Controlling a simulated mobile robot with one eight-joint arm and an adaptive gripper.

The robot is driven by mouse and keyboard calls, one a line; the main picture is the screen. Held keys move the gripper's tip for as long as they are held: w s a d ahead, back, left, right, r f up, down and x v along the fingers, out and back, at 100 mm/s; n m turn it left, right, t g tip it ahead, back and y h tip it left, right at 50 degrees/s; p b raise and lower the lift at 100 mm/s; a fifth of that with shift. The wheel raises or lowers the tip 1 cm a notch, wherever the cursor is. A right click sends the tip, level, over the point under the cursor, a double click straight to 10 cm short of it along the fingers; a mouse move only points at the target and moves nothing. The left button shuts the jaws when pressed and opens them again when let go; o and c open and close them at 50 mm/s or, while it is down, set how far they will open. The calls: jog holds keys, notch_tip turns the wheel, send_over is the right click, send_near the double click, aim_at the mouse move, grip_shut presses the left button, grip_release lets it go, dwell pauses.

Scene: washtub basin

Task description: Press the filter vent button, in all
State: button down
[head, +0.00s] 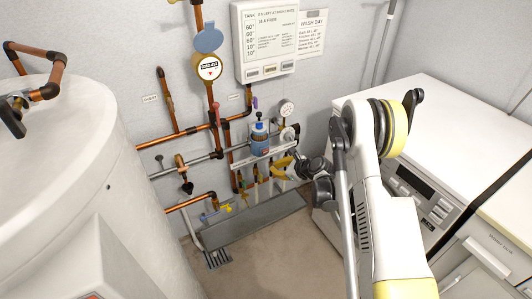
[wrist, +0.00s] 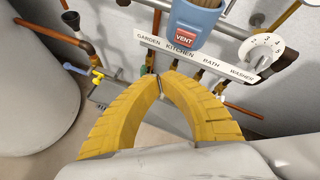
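The blue filter housing (head: 260,144) is mounted on the wall pipework in the head view. In the wrist view the filter's lower part (wrist: 203,17) shows at the top, with a red button marked VENT (wrist: 184,38) on its front. My gripper (wrist: 160,84) has two yellow ribbed fingers whose tips meet, with nothing seen between them. The tips are below and slightly left of the VENT button in the wrist view, apart from it. In the head view my gripper (head: 279,163) is just right of and below the filter.
A white strip labelled GARDEN, KITCHEN, BATH, WASHER (wrist: 195,58) runs below the filter. A white numbered dial (wrist: 261,50) is to its right. Copper pipes and a yellow-handled valve (wrist: 97,76) are left. A large white tank (head: 60,190) and a white appliance (head: 440,125) flank the space.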

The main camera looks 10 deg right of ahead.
jog(key=shift+w+a, duration=0.3)
jog(key=shift+w, duration=0.6)
jog(key=shift+w+a, duration=0.3)
jog(key=shift+w, duration=0.65)
jog(key=shift+w+a, duration=0.3)
jog(key=shift+w, duration=0.6)
jog(key=shift+w, duration=0.15)
jog(key=shift+w+a, duration=0.15)
jog(key=shift+w, duration=0.1)
jog(key=shift+w+a, duration=0.1)
jog(key=shift+w, duration=0.3)
jog(key=shift+s, duration=0.1)
jog(key=shift+s+d, duration=0.25)
jog(key=shift+s, duration=0.45)
jog(key=shift+s, duration=0.1)
jog(key=s, duration=0.1)
jog(key=s+d, duration=0.1)
jog(key=s, duration=0.2)
jog(key=shift+s+d, duration=0.25)
jog(key=shift+s, duration=0.05)
